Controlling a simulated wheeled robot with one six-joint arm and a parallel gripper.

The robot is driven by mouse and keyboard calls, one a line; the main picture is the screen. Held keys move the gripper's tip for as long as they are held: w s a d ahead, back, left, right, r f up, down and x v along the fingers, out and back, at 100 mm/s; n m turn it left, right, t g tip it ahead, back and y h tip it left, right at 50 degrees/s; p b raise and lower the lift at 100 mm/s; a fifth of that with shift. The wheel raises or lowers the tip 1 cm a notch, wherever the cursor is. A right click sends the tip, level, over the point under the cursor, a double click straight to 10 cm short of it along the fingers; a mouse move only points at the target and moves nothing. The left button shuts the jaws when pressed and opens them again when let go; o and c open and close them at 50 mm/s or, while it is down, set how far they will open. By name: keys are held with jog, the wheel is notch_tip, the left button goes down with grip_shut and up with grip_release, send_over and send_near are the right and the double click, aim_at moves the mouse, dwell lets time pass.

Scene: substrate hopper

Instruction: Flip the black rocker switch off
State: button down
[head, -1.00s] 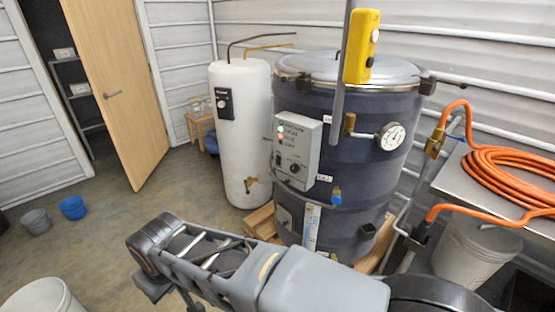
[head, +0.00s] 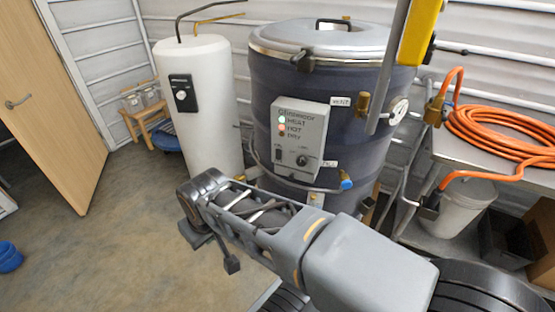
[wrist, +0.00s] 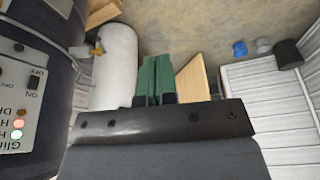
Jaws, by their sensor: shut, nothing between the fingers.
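The grey control box (head: 299,137) is on the front of the dark blue tank. The black rocker switch (head: 278,155) is at its lower left in the head view, too small to tell which way it is tipped. In the wrist view the box is upside down at the left edge, with the switch (wrist: 35,78) between OFF and ON labels. My gripper (wrist: 155,65) has green fingers together with nothing between them. It is apart from the switch, to its right in the wrist view. I cannot make out the fingers in the head view.
A white cylinder tank (head: 200,110) stands left of the dark blue tank (head: 335,85). An orange hose (head: 500,130) lies on a metal table at right. A yellow pendant (head: 421,32) hangs in front of the tank. Open floor (head: 130,220) is at left.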

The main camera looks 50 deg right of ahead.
aim_at(278, 157)
jog(key=w+d+f+m+t+h+b, duration=0.1)
jog(key=w+d+f+m+t+b, duration=0.15)
jog(key=w+t+b, duration=0.4)
jog(key=w+d+f+m+t+b, duration=0.1)
jog(key=w+d+f+b, duration=0.25)
jog(key=w, duration=0.55)
jog(key=s+d+f+m+g+h+b, duration=0.2)
jog(key=d+m+h, duration=0.3)
jog(key=d, duration=0.5)
jog(key=s+d+f+m+g+h+b, duration=0.1)
jog(key=d+f+m+g+h+b, duration=0.2)
jog(key=d+h, duration=0.6)
jog(key=d+m+b, duration=0.2)
jog(key=shift+s+d+f+m+g+h, duration=0.15)
jog(key=shift+s+f+m+g+h, duration=0.05)
jog(key=shift+s+m+g+h, duration=0.15)
jog(key=b+x, duration=0.3)
jog(key=x, duration=1.1)
jog(key=shift+w, duration=0.15)
